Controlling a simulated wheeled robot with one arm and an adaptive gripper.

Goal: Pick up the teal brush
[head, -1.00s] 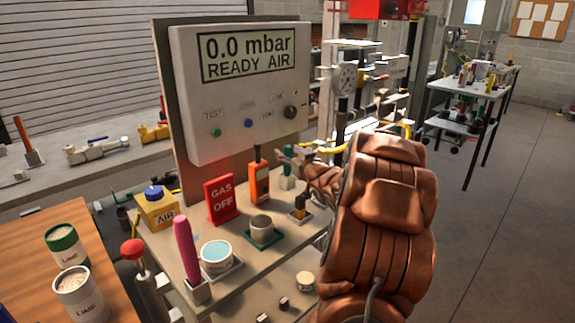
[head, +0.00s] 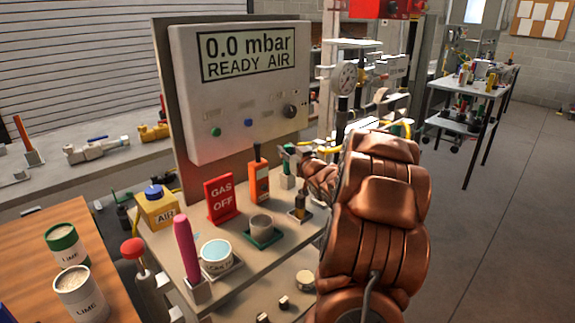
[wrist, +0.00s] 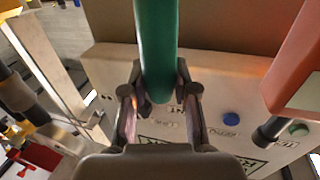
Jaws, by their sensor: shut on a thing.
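The teal brush is a green-teal rod standing upright toward the back of the small bench in the head view (head: 288,181). In the wrist view its smooth handle (wrist: 155,45) runs down from the top edge between my fingers. My gripper (wrist: 160,88) is shut on the handle, with a finger on each side. In the head view my gripper (head: 291,153) is small and partly hidden by my copper-coloured arm. I cannot tell whether the brush's lower end is clear of its holder.
An orange tester (head: 258,181) stands close left of the brush. A small dark-topped bottle (head: 299,206) stands in front. A red GAS OFF sign (head: 221,199), a grey cup (head: 261,224) and a pink handle (head: 186,248) are further left. The display panel (head: 240,90) rises behind.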

